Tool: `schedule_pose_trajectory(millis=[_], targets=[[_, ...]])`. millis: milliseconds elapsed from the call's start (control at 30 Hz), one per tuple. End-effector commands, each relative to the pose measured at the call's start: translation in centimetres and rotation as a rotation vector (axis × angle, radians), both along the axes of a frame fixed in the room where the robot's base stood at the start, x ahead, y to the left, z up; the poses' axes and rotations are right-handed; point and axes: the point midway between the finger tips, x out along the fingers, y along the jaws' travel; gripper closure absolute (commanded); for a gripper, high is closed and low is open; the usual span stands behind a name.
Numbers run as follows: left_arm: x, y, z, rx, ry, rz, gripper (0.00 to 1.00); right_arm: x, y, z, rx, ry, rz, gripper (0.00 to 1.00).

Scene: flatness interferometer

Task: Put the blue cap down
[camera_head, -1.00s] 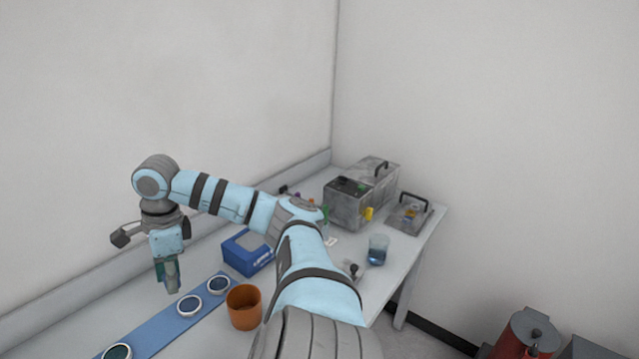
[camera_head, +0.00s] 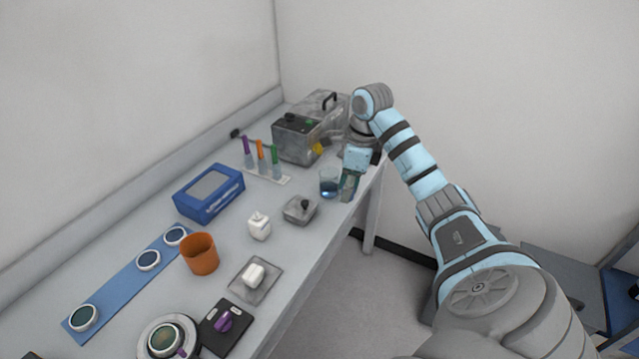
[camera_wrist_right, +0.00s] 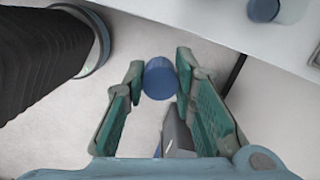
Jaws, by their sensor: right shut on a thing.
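My right gripper (camera_head: 349,188) is near the far right end of the table, next to the glass with blue liquid (camera_head: 329,182). In the right wrist view my right gripper (camera_wrist_right: 160,82) is shut on the blue cap (camera_wrist_right: 160,78), a small blue cylinder between the two fingertips. In that view the floor lies below the cap and the white table edge (camera_wrist_right: 225,30) is to the upper right. The cap cannot be made out in the head view. My left gripper is not in view.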

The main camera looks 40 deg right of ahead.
Motion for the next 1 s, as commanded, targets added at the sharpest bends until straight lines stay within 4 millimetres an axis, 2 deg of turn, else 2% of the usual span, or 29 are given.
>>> schedule_pose_trajectory(millis=[33, 133, 233, 333, 467, 733, 800, 933, 1000], targets=[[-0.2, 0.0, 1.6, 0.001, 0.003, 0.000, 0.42, 1.7, 1.8, 0.7, 0.015, -0.005, -0.017, 0.84], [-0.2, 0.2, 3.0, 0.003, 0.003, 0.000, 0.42, 4.8, 5.2, 0.6, 0.014, 0.002, -0.062, 0.84], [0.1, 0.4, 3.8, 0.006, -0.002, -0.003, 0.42, 6.7, 7.9, 0.7, 0.002, 0.014, -0.089, 0.84], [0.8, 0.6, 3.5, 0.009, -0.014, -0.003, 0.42, 7.4, 9.2, 0.2, -0.008, 0.020, -0.099, 0.84], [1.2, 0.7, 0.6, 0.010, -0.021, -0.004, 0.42, 7.6, 9.3, -2.8, -0.013, 0.022, -0.103, 0.84], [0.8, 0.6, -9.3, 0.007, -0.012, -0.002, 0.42, 7.6, 9.4, -12.7, -0.013, 0.022, -0.103, 0.84], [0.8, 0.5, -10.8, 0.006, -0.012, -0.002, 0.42, 7.6, 9.4, -14.1, -0.012, 0.021, -0.102, 0.84], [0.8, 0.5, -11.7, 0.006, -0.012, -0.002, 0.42, 7.6, 9.4, -15.4, -0.012, 0.022, -0.103, 0.84], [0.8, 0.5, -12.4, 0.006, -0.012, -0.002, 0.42, 7.6, 9.4, -16.9, -0.011, 0.024, -0.103, 0.84]])
